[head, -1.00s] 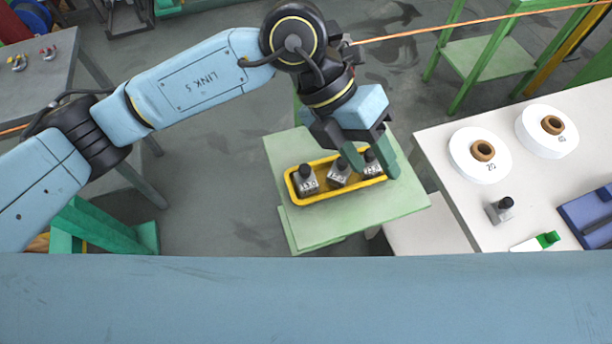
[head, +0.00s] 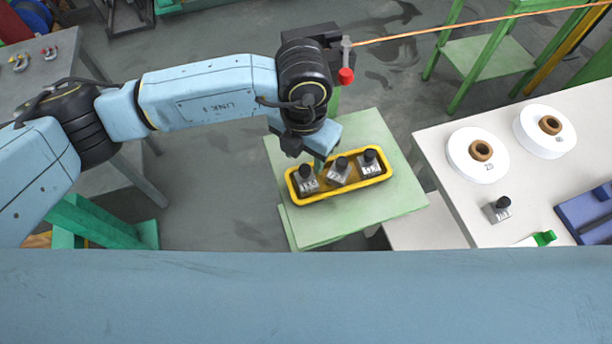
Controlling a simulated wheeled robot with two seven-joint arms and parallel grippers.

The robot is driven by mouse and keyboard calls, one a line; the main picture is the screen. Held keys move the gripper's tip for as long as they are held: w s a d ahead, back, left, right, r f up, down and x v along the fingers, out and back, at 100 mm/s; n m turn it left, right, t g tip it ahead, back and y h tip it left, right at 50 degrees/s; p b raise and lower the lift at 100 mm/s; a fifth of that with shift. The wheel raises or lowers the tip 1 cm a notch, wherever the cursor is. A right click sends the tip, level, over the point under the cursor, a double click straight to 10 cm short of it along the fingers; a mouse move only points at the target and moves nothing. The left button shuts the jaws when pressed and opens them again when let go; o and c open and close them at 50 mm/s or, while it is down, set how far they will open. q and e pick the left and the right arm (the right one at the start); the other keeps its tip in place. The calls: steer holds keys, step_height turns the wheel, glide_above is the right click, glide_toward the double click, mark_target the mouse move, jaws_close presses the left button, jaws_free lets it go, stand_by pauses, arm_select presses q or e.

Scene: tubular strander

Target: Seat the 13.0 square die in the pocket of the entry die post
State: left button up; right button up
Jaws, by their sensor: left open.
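Three grey dies with black knobs sit in a yellow tray on the green stand: left die (head: 306,184), middle die (head: 338,175), right die (head: 369,164). A similar die (head: 497,212) stands on the white table. I cannot read which is the 13.0 one. My left gripper (head: 320,164) is open over the back left of the yellow tray (head: 345,196), close to the left and middle dies. Its fingers are partly hidden by its own body. A dark block (head: 312,33) with a red-ended lever, perhaps the entry die post, shows behind my left wrist; no pocket is visible. My right gripper is out of view.
The green stand top (head: 400,190) is clear around the tray. Two white spools (head: 477,155) (head: 545,131) and a blue fixture (head: 590,215) are on the white table (head: 445,165). An orange wire (head: 430,32) runs right from the dark block. A grey table is at left.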

mark_target(305, 169)
arm_select(q)
step_height(305, 169, down, 5)
steer(key=shift+s+r+p, duration=0.1)
steer(key=shift+r+p, duration=0.1)
steer(key=shift+p, duration=0.15)
jaws_close()
